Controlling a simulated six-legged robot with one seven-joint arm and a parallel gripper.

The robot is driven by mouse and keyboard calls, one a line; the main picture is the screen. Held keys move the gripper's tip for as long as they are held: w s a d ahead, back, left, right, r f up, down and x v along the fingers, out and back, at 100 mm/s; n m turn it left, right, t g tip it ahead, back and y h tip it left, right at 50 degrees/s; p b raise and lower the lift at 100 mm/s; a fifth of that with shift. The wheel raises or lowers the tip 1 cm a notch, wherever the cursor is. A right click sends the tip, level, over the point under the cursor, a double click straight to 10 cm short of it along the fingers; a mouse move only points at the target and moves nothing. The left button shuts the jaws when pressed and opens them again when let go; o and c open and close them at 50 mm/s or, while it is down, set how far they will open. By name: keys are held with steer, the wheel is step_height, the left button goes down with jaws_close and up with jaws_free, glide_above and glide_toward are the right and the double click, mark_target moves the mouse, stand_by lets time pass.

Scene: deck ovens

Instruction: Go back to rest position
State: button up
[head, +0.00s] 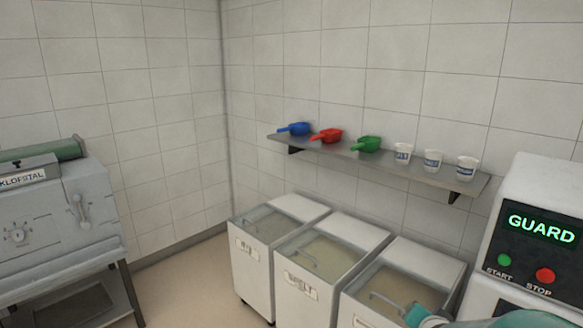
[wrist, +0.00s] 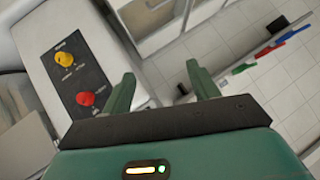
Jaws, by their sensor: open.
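My gripper (wrist: 163,88) shows in the wrist view with its two green fingers well apart and nothing between them. Past the fingers are a pale machine on the left and tiled wall on the right. In the head view only a teal part of my arm shows at the bottom right edge, in front of the right-hand bin (head: 400,250) and the guard machine. The fingers cannot be made out clearly there.
The guard machine (head: 540,185) with green and red buttons stands close on the right. Three lidded white bins stand below a wall shelf (head: 390,165) holding blue, red and green scoops and three cups. A grey machine (head: 55,225) stands left. Floor (head: 185,290) between is clear.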

steer(key=s+a+r+n+g+y, duration=0.2)
steer(key=s+a+r+n, duration=0.3)
steer(key=s+a, duration=0.3)
steer(key=s+a+r+n+g+y, duration=0.2)
steer(key=s+a+r+n, duration=0.3)
steer(key=s+a, duration=0.3)
steer(key=a+r, duration=0.1)
steer(key=a, duration=0.2)
steer(key=shift+s+n, duration=0.3)
steer(key=c, duration=0.5)
steer(key=shift+d, duration=0.1)
steer(key=shift+d, duration=0.1)
